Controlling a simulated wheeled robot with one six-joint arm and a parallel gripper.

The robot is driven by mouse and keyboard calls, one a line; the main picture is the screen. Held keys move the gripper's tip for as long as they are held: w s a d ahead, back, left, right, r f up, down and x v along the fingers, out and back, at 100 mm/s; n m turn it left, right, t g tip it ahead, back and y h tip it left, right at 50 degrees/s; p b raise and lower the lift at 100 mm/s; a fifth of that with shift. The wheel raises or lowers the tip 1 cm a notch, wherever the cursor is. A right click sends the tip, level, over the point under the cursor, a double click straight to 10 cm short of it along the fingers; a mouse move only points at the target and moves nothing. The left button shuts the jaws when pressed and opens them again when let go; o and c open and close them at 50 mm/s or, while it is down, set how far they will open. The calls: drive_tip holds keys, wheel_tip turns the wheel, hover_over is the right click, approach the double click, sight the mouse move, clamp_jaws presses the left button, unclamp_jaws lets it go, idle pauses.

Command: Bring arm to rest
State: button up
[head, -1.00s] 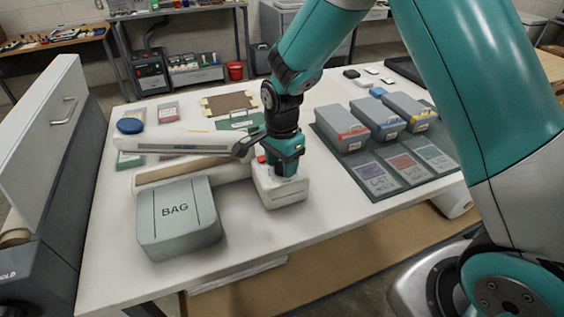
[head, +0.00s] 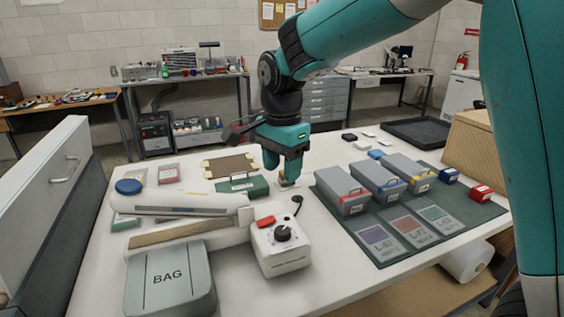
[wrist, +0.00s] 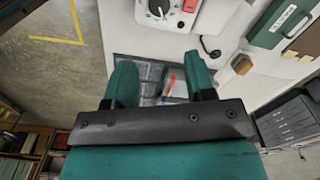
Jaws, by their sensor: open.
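My gripper (head: 283,168) is raised above the white table (head: 250,295), beyond the white box, and its jaws are apart. In the wrist view my gripper's two teal fingers (wrist: 162,80) stand apart with nothing held between them. The white box with a black dial and a red switch (head: 278,258) stands on the table; part of it also shows at the top of the wrist view (wrist: 168,14). A small wooden-looking piece (head: 289,184) lies on the table just below the fingers. My arm reaches in from the upper right of the head view.
A heat-sealer-like long white device (head: 185,203) and a grey BAG case (head: 170,283) are at left. A green case (head: 243,187) lies behind. The table front centre is clear.

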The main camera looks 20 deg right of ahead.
drive_tip(key=shift+r, duration=0.65)
drive_tip(key=s+a+n+y, duration=0.2)
drive_tip(key=s+n, duration=0.8)
drive_tip(key=s, duration=0.2)
drive_tip(key=s+a+n+y, duration=0.2)
drive_tip(key=s+n, duration=0.8)
drive_tip(key=s, duration=0.2)
drive_tip(key=shift+s+a+n, duration=0.3)
drive_tip(key=shift+s, duration=0.1)
